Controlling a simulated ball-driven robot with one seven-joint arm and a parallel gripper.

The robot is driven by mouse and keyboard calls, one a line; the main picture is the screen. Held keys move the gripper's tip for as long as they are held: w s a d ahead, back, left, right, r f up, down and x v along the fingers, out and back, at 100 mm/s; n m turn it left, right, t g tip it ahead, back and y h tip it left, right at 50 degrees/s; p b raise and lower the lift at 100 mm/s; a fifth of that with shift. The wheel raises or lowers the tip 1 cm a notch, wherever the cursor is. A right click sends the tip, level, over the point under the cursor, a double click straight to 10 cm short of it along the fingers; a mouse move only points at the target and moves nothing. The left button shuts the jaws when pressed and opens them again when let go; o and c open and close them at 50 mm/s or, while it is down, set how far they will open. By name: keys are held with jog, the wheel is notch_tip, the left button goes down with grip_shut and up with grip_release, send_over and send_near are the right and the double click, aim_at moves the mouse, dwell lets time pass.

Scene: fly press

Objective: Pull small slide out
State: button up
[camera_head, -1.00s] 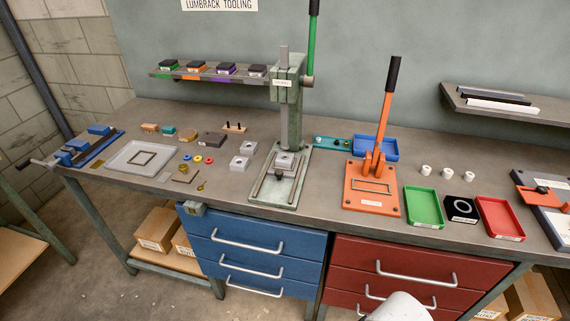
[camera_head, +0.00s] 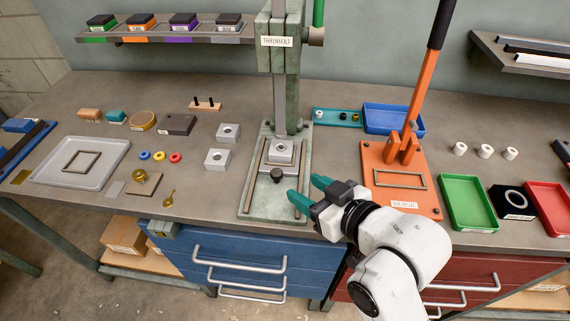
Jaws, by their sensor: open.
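The small slide (camera_head: 281,153) is a pale block on the rails of the green fly press base (camera_head: 258,208), under the ram. A dark round knob (camera_head: 277,175) sits at its front. My gripper (camera_head: 309,192) has teal fingers, is open and empty, and is to the right of and a little in front of the knob, near the right edge of the press base. The fingers point left and do not appear to touch the slide. The ram column (camera_head: 280,100) stands above and behind the slide.
An orange lever press (camera_head: 383,160) stands right of my gripper. Left of the press base are two pale blocks (camera_head: 217,159) and a grey tray (camera_head: 105,180). Green tray (camera_head: 468,202) and blue tray (camera_head: 394,118) lie to the right. Blue drawers (camera_head: 230,255) are below the bench edge.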

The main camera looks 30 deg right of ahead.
aim_at(277, 172)
jog(key=x, duration=1)
grip_shut()
dwell(0.4)
